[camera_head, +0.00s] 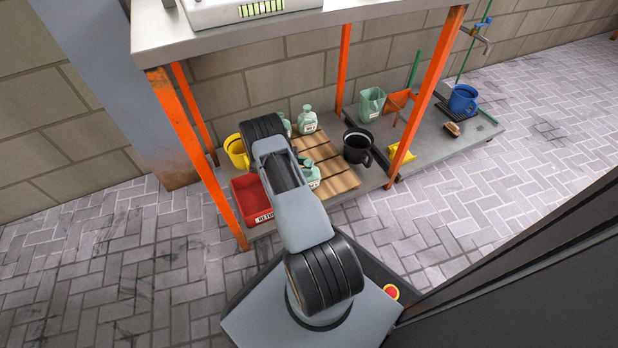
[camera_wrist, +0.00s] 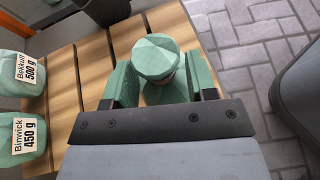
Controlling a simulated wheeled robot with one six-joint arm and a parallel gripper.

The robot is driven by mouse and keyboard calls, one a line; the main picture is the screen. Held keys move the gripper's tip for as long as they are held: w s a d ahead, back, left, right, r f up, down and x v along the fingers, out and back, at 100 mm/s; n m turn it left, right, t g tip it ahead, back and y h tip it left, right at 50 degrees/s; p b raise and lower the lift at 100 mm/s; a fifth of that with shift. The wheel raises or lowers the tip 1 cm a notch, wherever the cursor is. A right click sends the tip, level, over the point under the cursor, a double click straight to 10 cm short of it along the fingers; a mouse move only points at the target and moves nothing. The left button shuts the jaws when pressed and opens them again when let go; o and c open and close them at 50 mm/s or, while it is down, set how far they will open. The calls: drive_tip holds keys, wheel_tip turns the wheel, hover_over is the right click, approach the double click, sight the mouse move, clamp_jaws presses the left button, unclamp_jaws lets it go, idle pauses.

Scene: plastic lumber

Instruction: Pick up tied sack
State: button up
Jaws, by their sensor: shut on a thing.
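A green faceted tied sack (camera_wrist: 156,56) is between the jaws of my gripper (camera_wrist: 162,88) in the wrist view. Its rounded top and a brownish band at its neck show; most of its body is hidden. My gripper is shut on it. In the head view the sack (camera_head: 311,176) shows partly beside my arm, over the slatted wooden board (camera_head: 340,179); my arm hides the gripper there. I cannot tell whether the sack touches the board. Two more green sacks stand at the left of the wrist view, labelled Bekkuln 500 g (camera_wrist: 22,72) and Binwick 450 g (camera_wrist: 22,138).
A black mug (camera_head: 357,147) stands right of the board, a red bin (camera_head: 250,196) and a yellow mug (camera_head: 236,150) left. The grey worktop (camera_head: 250,32) on orange legs (camera_head: 191,150) overhangs the low shelf. Brick paving in front is clear.

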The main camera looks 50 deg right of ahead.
clamp_jaws()
idle(0.3)
